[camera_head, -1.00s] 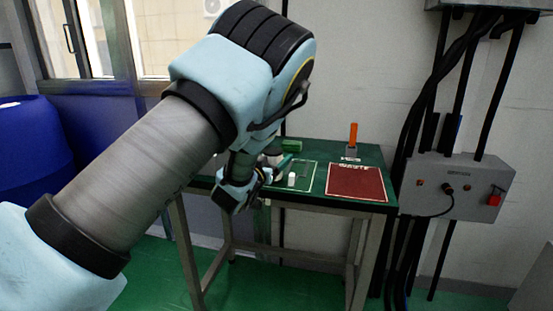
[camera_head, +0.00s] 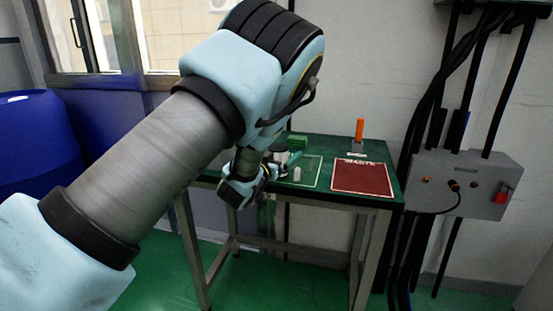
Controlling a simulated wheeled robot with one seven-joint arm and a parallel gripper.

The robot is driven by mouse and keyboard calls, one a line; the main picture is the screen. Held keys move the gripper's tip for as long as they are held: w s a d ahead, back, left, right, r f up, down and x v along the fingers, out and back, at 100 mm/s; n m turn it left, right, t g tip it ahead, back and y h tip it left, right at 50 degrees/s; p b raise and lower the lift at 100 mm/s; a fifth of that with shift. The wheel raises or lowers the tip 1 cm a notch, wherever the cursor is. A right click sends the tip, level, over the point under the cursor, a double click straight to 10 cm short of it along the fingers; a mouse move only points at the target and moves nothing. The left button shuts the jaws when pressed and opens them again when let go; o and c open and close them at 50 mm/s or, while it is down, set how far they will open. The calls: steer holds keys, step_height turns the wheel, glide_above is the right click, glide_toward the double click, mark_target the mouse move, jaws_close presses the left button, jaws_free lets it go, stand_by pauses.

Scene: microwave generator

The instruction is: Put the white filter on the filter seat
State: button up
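A small white cylinder (camera_head: 297,174), which looks like the white filter, stands upright on the green table inside a thin white outline. My gripper (camera_head: 268,187) is at the table's front edge, to the left of the white cylinder and apart from it in the picture. Its fingers are small, dark and partly hidden by my own wrist, so I cannot see whether they are open or hold anything. A dark and light device (camera_head: 281,157) stands behind the gripper, partly hidden. I cannot make out the filter seat for certain.
A red mat marked WASTE (camera_head: 362,178) lies on the right of the green table (camera_head: 322,150). A grey control box (camera_head: 463,184) with cables is on the right wall.

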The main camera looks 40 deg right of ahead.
steer(key=b+v, duration=0.2)
steer(key=v, duration=1)
steer(key=shift+r, duration=0.1)
steer(key=w+a+f+n+t+y, duration=0.35)
steer(key=w+a+n+y, duration=0.35)
steer(key=w+a, duration=0.75)
steer(key=a+n+g+y, duration=0.25)
steer(key=a+y, duration=0.45)
steer(key=a, duration=1)
steer(key=s+a+n+g+y, duration=0.2)
steer(key=s+a+g, duration=0.3)
steer(key=s+a, duration=0.7)
steer(key=a+n, duration=0.1)
steer(key=a, duration=0.3)
steer(key=shift+s+a+r+g+y, duration=0.3)
steer(key=shift+a+r+y, duration=0.05)
steer(key=shift+r+y, duration=0.05)
steer(key=shift+d, duration=0.1)
